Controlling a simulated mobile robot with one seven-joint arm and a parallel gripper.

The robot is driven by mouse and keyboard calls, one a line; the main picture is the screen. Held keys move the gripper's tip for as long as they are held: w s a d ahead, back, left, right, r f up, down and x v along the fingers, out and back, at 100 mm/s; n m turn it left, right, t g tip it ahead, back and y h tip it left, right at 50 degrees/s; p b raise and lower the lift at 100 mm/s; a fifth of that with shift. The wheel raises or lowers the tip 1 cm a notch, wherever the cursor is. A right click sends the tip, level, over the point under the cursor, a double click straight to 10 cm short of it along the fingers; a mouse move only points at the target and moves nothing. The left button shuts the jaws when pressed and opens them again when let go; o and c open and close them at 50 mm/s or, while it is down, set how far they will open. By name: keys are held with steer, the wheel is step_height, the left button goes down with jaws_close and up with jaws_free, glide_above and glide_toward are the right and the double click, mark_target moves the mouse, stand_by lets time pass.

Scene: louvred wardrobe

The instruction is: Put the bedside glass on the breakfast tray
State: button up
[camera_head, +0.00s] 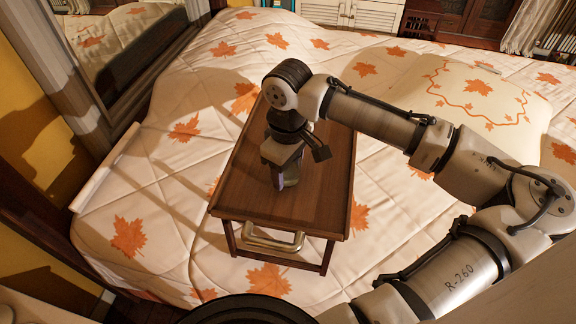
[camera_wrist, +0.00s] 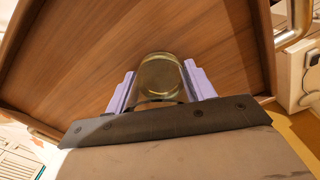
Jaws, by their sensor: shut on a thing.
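The breakfast tray (camera_head: 245,195) is a brown wooden tray on legs with a metal handle, standing on the bed. My gripper (camera_head: 290,180) is over the middle of the tray. In the wrist view my gripper (camera_wrist: 160,88) has its two pale purple fingers on either side of the clear, yellowish glass (camera_wrist: 160,75) and is shut on it. The tray's wood surface (camera_wrist: 90,55) lies behind the glass in that view. In the head view the glass is mostly hidden by my gripper. I cannot tell whether its base touches the tray.
The bed (camera_head: 170,220) has a white quilt with orange leaves. A pillow (camera_head: 475,95) lies at the right. A white louvred cabinet (camera_head: 365,14) stands at the back. The tray's raised rim (camera_head: 345,190) borders its surface, which looks clear around my gripper.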

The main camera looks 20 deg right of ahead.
steer(key=shift+f, duration=0.15)
steer(key=o, duration=1.1)
step_height(320, 180, up, 12)
steer(key=b, duration=0.1)
steer(key=shift+r, duration=0.2)
steer(key=shift+s+f, duration=0.1)
